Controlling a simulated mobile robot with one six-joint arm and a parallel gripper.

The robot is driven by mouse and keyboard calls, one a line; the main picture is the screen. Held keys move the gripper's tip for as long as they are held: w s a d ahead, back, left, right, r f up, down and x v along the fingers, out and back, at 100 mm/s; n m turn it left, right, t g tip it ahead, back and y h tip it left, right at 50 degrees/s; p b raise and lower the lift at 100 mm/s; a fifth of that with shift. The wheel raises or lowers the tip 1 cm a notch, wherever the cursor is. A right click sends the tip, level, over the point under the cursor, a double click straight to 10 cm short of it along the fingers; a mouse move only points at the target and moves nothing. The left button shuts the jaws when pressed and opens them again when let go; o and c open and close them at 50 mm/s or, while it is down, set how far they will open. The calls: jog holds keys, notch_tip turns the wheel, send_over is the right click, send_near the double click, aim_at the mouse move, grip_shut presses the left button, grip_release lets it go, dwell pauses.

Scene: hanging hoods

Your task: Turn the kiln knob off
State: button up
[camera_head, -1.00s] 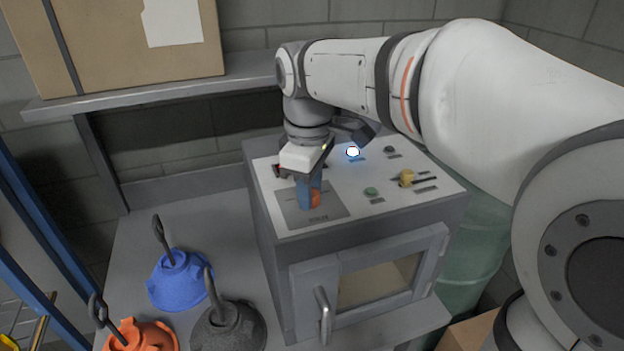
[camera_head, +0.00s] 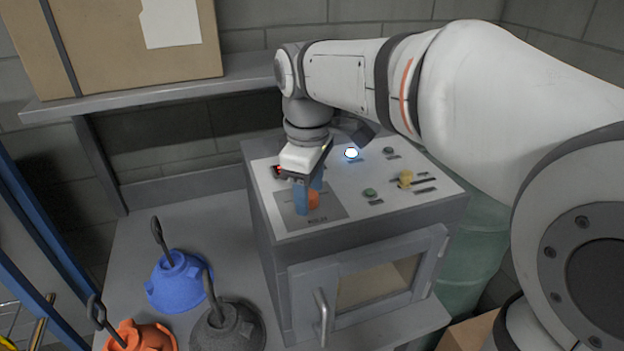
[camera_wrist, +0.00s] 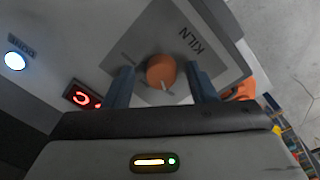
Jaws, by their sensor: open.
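The kiln knob is a round orange knob (camera_wrist: 161,72) with a pale pointer mark, set on a grey plate (camera_wrist: 213,62) lettered KILN. In the head view the knob (camera_head: 313,199) is partly hidden behind my gripper. My gripper (camera_head: 309,201) points down over the plate with its blue fingers apart. In the wrist view the fingers of my gripper (camera_wrist: 161,85) stand on either side of the knob, with a gap on both sides. The gripper is open and holds nothing. I cannot tell how deep the fingertips reach beside the knob.
The control panel also carries a lit white button (camera_head: 351,153), a green button (camera_head: 369,192), a yellow slider knob (camera_head: 405,178) and a red lit display (camera_wrist: 82,97). Blue (camera_head: 178,280), orange (camera_head: 140,336) and dark grey (camera_head: 228,326) hoods stand on the bench at left.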

jog(key=r, duration=0.7)
jog(key=shift+s+a+r, duration=0.1)
jog(key=shift+s+r, duration=0.1)
jog(key=shift+r, duration=0.2)
